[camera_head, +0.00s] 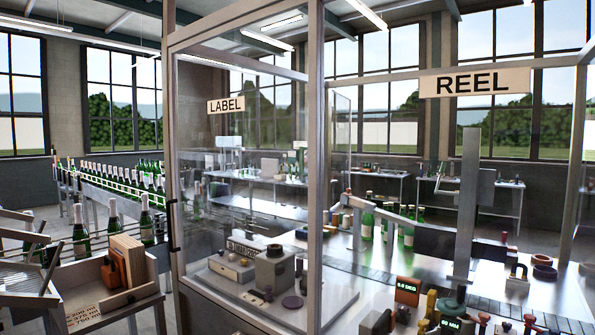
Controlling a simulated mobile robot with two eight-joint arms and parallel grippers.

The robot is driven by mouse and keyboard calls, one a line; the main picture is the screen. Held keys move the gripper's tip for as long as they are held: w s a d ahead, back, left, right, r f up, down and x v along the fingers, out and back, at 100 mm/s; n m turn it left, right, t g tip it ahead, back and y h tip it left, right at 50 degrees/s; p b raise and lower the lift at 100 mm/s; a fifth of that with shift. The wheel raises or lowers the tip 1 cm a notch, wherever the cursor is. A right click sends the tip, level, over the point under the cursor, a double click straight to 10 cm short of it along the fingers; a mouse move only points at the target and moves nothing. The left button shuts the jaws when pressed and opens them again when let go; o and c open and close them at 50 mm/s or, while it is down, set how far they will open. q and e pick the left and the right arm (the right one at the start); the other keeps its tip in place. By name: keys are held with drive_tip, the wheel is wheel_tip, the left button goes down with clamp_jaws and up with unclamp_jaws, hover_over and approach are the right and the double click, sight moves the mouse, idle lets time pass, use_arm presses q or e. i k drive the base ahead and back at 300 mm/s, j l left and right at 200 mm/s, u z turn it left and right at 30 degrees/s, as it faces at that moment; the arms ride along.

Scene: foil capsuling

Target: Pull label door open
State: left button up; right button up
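The label door (245,170) is a clear glass panel in a pale frame, left of centre, with a white LABEL sign (226,105) near its top. It appears shut, lying in line with its frame. A small dark handle or latch (173,236) shows at its left edge. Behind the glass are a grey block-shaped device (274,268) and a pale box with knobs (232,265) on a metal surface. Neither of my grippers is in view.
A REEL sign (475,82) hangs over the bay at right, with bottles, knobs and displays on its metal table (535,300). At left are a bottle row (110,185) and a wooden crate (110,290). A metal post (315,160) stands between the bays.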

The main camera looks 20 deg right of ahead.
sight(239, 103)
drive_tip(key=z, duration=0.2)
drive_tip(key=i+j, duration=1.25)
drive_tip(key=i, duration=0.15)
